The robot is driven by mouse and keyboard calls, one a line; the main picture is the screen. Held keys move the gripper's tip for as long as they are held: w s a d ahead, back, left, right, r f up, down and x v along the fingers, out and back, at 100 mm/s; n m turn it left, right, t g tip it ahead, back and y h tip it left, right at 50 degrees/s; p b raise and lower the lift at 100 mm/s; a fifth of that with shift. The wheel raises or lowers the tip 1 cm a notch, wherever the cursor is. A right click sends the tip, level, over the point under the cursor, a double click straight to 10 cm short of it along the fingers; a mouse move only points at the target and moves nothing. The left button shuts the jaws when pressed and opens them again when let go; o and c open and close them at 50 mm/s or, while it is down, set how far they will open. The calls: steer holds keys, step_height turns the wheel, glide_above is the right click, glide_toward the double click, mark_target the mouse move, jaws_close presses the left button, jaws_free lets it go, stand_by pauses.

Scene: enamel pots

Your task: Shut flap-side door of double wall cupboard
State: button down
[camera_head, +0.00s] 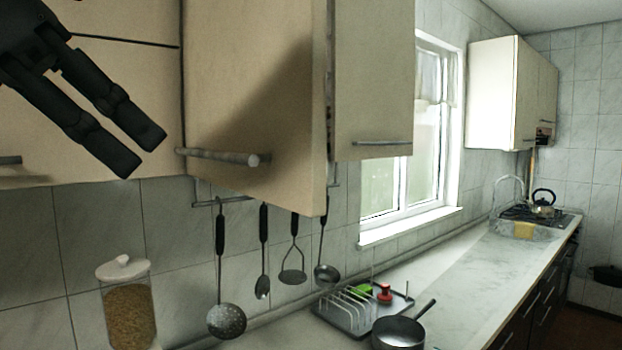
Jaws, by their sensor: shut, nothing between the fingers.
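The double wall cupboard hangs at the upper middle. Its flap-side door (250,85) is a cream panel that stands out from the cupboard at an angle, so it is open. Its bar handle (218,157) is near the bottom left of the panel. The cupboard's other door (373,75), with a thin bar handle (382,142), shows to the right, partly hidden behind the open door. My gripper (145,153) is at the upper left, in front of the flap panel (125,75). It is shut and empty, its fingertips left of the open door's handle and apart from it in the picture.
Below hang several utensils, including a skimmer (226,320) and a masher (293,262). A jar (128,305) stands at lower left. A dish rack (350,308) and a pan (398,334) are on the counter (500,262). A window (385,185) is at right.

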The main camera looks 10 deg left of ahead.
steer(key=w+d+r+p+x, duration=0.1)
steer(key=p+x, duration=0.4)
steer(key=x, duration=0.6)
steer(key=shift+d, duration=0.4)
steer(key=shift+w, duration=0.35)
